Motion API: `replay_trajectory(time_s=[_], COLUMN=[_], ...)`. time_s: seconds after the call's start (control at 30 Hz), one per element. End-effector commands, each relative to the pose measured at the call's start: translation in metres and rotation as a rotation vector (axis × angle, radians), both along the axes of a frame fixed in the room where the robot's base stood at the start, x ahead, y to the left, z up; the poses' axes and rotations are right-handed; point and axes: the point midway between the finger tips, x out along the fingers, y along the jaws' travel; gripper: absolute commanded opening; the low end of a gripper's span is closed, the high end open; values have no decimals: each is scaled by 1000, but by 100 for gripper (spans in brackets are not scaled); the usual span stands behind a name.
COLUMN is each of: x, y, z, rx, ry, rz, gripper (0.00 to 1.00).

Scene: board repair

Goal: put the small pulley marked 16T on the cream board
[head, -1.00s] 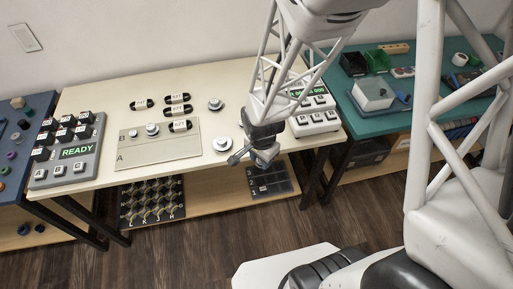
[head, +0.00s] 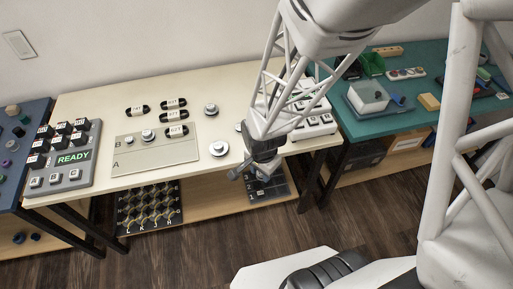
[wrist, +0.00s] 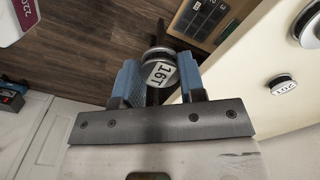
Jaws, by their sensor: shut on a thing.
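The small pulley marked 16T (wrist: 159,73) is between the blue fingers of my gripper (wrist: 160,82) in the wrist view, with its label facing the camera. My gripper is shut on it. In the head view my gripper (head: 252,172) is just off the front edge of the cream table, to the right of the cream board; the pulley cannot be made out there. The cream board (head: 130,165), marked A and B, lies flat on the table.
Loose pulleys stand right of the board, including a large one (head: 219,149) and a smaller one (head: 211,110). Labelled black belts (head: 174,103) lie behind the board. A dark tray (head: 268,189) is on the lower shelf.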

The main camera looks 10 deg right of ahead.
Motion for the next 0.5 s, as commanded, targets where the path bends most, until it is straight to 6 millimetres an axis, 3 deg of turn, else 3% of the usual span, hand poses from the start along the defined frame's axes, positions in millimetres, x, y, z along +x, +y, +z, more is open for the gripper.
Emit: replay_trajectory(time_s=[0.27, 0.5], x=[3, 24], y=[2, 19], z=[0, 4], rx=[0, 1], ry=[0, -1], rz=[0, 3], gripper=[15, 15])
